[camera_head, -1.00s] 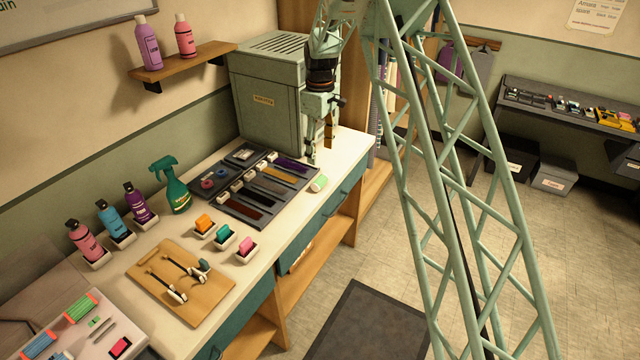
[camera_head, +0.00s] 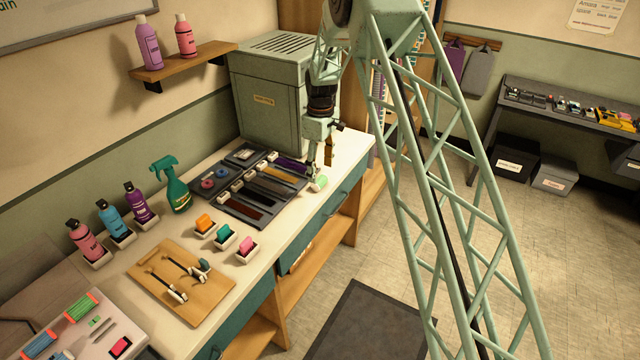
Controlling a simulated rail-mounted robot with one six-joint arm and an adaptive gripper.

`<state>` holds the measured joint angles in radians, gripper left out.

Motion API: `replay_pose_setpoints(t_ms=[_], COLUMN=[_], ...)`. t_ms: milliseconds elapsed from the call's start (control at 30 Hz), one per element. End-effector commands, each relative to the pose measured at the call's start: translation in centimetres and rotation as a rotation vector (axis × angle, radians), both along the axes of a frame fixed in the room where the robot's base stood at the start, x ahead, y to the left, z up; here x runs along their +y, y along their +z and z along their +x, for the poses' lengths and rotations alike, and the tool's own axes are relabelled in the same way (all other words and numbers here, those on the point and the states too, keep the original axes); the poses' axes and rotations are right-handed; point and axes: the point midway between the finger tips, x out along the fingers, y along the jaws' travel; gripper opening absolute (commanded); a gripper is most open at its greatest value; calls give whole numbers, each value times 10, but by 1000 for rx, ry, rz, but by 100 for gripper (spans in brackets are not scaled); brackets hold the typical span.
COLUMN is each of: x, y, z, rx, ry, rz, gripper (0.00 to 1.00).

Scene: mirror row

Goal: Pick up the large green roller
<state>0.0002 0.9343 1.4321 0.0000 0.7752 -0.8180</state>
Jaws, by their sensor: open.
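A light green roller (camera_head: 321,182) lies on the white counter near its front edge, just right of the dark tray. My gripper (camera_head: 318,174) points down over it, with its fingers open at or just above the roller. A finger hides part of the roller, and I cannot tell whether they touch. A smaller green roller (camera_head: 80,309) lies in the pale tray at the bottom left, far from my gripper.
A dark tray (camera_head: 232,207) of coloured strips lies left of my gripper. A grey-green cabinet (camera_head: 268,105) stands behind it. The floor at right is open.

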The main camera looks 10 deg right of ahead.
Motion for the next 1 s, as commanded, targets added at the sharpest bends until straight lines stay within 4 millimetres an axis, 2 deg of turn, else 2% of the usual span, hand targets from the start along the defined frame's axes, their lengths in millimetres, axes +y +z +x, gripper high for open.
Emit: replay_pose_setpoints(t_ms=[467,1000], x=[0,2], y=[-4,-49], z=[0,1], rx=[1,0], ry=[0,0], rz=[0,0], gripper=[59,59])
